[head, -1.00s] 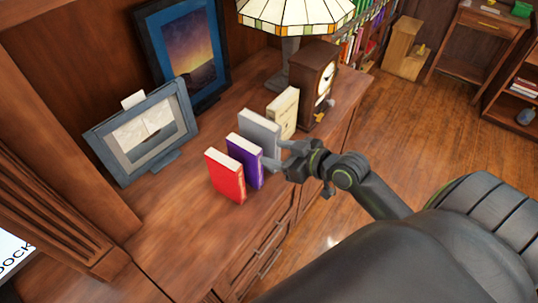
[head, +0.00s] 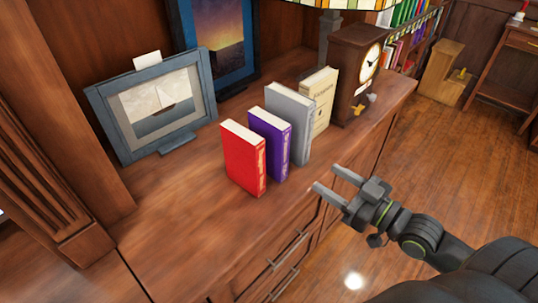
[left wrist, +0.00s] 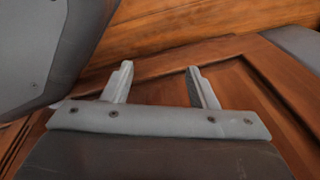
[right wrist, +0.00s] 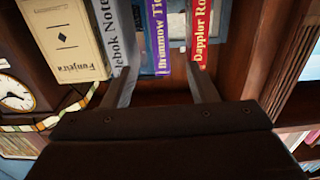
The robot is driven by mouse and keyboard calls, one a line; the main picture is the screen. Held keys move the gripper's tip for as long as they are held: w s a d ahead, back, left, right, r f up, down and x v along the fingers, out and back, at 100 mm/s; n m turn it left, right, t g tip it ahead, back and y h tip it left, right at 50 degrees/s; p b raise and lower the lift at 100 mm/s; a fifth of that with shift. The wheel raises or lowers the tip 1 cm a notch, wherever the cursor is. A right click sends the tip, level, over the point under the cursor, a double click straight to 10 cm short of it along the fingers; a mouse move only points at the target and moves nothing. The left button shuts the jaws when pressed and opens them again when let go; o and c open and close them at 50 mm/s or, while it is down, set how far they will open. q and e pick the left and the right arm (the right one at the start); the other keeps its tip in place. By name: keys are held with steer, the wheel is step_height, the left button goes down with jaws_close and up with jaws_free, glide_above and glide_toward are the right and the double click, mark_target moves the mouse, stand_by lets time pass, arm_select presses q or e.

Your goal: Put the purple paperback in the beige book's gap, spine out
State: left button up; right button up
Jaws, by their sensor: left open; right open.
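The purple paperback (head: 272,145) stands upright on the cabinet top, between a red book (head: 243,158) and a grey book (head: 288,122), spine towards the front edge. The beige book (head: 319,104) stands upright behind the grey one. My right gripper (head: 327,178) is open and empty, just off the front edge, apart from the books. In the right wrist view the purple spine (right wrist: 158,38) shows between the fingers, the red spine at the right and the beige book (right wrist: 66,40) at the left. My left gripper (left wrist: 159,72) is open and empty, seen only in the left wrist view.
A wooden clock (head: 357,75) stands just beyond the beige book. A grey picture frame (head: 158,105) and a dark picture (head: 216,45) stand behind the books. The cabinet top (head: 180,215) is clear in front of the red book. Drawer handles project below the front edge.

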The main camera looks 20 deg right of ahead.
steer(key=b, duration=0.1)
glide_toward(274, 143)
steer(key=w, duration=0.1)
steer(key=w+f, duration=0.1)
steer(key=w, duration=0.1)
steer(key=w+f, duration=0.1)
steer(key=w, duration=0.1)
steer(key=shift+w+a+f, duration=0.1)
steer(key=shift+a, duration=0.15)
steer(key=shift+x, duration=3.25)
jaws_close()
